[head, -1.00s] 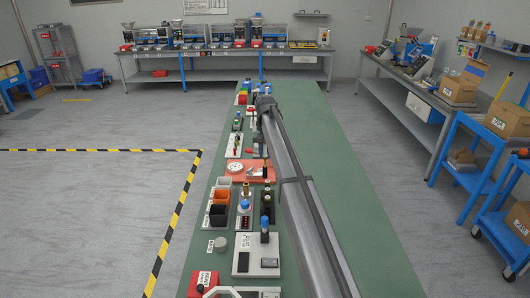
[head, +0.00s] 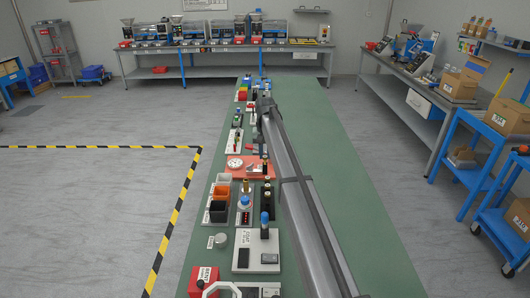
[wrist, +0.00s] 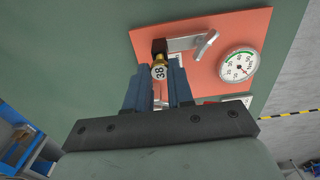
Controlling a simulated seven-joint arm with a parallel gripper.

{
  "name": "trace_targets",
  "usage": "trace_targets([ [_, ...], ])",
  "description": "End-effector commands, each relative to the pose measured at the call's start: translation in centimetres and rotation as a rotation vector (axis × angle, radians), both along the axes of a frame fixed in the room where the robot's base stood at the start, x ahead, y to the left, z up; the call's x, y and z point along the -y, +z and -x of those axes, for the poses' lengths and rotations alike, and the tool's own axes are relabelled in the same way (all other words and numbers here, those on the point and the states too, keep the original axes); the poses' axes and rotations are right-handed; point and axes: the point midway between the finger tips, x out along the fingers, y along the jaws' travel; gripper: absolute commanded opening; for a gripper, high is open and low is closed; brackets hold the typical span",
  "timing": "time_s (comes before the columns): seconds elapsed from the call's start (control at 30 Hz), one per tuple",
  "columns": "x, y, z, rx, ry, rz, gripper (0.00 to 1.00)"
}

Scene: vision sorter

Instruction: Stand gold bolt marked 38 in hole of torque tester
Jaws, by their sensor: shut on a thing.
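The gold bolt marked 38 (wrist: 159,71) is held between the blue fingertips of my gripper (wrist: 164,78) in the wrist view, with its numbered head facing the camera. The torque tester (wrist: 205,64) is an orange-red plate with a white dial, a grey metal lever and a dark block at its left edge. The bolt head appears right beside the dark block and overlaps it in view. The bolt's lower end and the hole are hidden, so I cannot tell whether they meet.
Orange and black bins (head: 219,210) and a blue-topped station (head: 265,230) stand nearer on the green bench (head: 350,220). More small stations line the bench's left side beyond the tester. The bench's right side is clear.

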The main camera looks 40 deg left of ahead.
Motion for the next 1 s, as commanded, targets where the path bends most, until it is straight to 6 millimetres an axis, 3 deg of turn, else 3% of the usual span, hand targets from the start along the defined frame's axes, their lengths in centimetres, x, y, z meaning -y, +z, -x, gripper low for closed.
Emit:
trace_targets([
  [0.7,0.01,-0.9,0.01,0.0,0.0,0.0,0.0],
  [0.73,0.01,-0.9,0.01,0.0,0.0,0.0,0.23],
  [1.0,0.01,-0.89,0.01,0.0,0.0,0.0,0.49],
])
